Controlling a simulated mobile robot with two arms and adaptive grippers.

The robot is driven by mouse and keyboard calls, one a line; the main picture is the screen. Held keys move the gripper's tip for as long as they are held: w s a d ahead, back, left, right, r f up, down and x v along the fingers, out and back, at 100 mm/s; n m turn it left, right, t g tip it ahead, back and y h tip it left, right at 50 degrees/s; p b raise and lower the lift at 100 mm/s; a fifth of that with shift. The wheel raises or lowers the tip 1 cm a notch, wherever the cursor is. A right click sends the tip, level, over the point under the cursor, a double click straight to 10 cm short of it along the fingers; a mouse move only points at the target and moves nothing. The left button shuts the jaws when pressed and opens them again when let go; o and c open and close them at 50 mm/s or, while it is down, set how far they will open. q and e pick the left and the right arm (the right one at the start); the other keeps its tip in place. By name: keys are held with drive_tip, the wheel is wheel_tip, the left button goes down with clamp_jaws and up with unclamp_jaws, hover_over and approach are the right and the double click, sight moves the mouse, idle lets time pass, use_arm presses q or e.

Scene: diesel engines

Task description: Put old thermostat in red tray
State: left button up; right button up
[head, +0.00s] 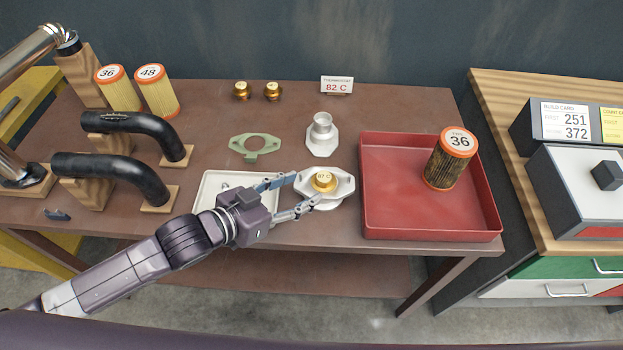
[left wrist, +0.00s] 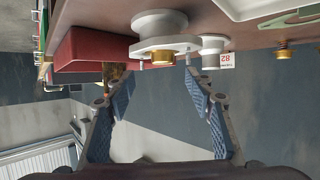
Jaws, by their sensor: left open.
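The old thermostat (head: 323,181), a brass disc with a label that seems to read 87 C, sits in a pale metal housing (head: 343,186) near the table's front edge. My left gripper (head: 297,195) is open, its fingers pointing at the housing from the left. In the left wrist view, which looks inverted, the brass thermostat (left wrist: 163,56) shows beyond and between the open fingertips (left wrist: 160,80), with nothing held. The red tray (head: 395,220) lies right of the housing. A used filter marked 36 (head: 447,165) stands in its right part. My right gripper is not in view.
A white tray (head: 205,197) lies partly behind my left gripper. A green gasket (head: 238,145), a second pale housing (head: 322,140), brass thermostats (head: 242,91) and an 82 C sign (head: 337,85) are behind. Black hoses (head: 115,170) stand left. The red tray's left part is bare.

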sight(324, 177)
use_arm(q)
drive_tip(key=x, duration=0.1)
drive_tip(key=p+x, duration=0.1)
drive_tip(key=x, duration=0.1)
drive_tip(key=shift+w+d+r, duration=0.15)
drive_tip(key=shift+r, duration=0.05)
drive_tip(key=shift+w+d+f+p, duration=0.2)
drive_tip(key=shift+w+d+f, duration=0.15)
drive_tip(key=shift+w, duration=0.25)
drive_tip(key=shift+w+d+f+p, duration=0.15)
drive_tip(key=shift+w+d+f, duration=0.2)
drive_tip(key=shift+w, duration=0.2)
drive_tip(key=shift+w+d+f, duration=0.2)
drive_tip(key=shift+f, duration=0.05)
clamp_jaws()
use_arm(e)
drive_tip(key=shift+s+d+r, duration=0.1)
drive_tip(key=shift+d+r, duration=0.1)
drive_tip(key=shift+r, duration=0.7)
use_arm(q)
drive_tip(key=shift+r, duration=0.1)
